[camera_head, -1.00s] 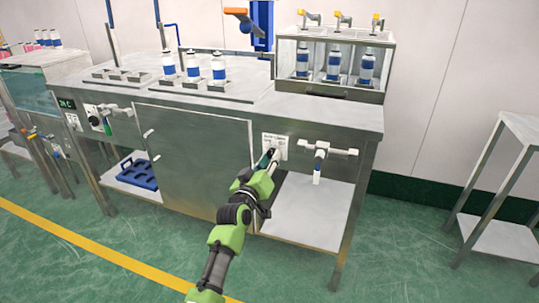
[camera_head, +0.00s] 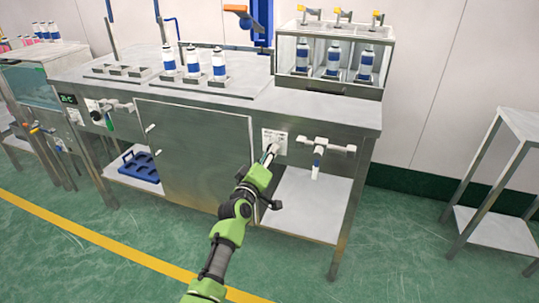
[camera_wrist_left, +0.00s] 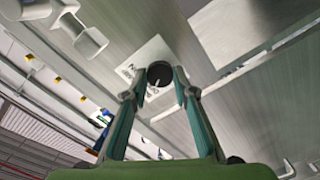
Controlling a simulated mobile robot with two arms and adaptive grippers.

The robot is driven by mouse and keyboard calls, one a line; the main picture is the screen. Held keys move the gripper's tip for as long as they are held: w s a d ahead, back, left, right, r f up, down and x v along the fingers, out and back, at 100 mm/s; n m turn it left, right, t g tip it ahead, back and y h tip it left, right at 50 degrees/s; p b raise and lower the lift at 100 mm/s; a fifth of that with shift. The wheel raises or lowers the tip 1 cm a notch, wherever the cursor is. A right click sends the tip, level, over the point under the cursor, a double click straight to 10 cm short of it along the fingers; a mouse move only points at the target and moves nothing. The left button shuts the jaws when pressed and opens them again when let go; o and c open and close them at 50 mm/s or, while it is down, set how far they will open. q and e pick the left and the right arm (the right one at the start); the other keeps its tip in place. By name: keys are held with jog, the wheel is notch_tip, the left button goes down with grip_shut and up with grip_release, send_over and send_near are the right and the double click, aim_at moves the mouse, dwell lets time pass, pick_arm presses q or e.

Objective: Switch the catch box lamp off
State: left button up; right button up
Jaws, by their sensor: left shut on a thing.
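A white switch plate (camera_head: 281,136) with small print sits on the front of the steel bench, right of the cabinet door. It also shows in the left wrist view (camera_wrist_left: 149,55). A round dark knob (camera_wrist_left: 160,73) stands on the plate, with a light mark on its face. My left gripper (camera_head: 271,151) reaches the plate. In the left wrist view its two fingertips (camera_wrist_left: 160,84) are shut on the knob from both sides. The gripper hides the knob in the head view. I cannot make out the lamp. My right gripper is not in view.
A white valve-like fitting (camera_head: 325,147) sticks out of the bench front right of the plate. A clear-fronted box (camera_head: 333,87) with three bottles stands above. Several bottles stand on the bench top. A blue tray (camera_head: 139,167) lies on the lower shelf. A side table (camera_head: 505,232) stands at right.

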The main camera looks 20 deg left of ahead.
pick_arm(q)
jog(key=o, duration=1.1)
jog(key=s, duration=1.2)
jog(key=shift+a, duration=0.2)
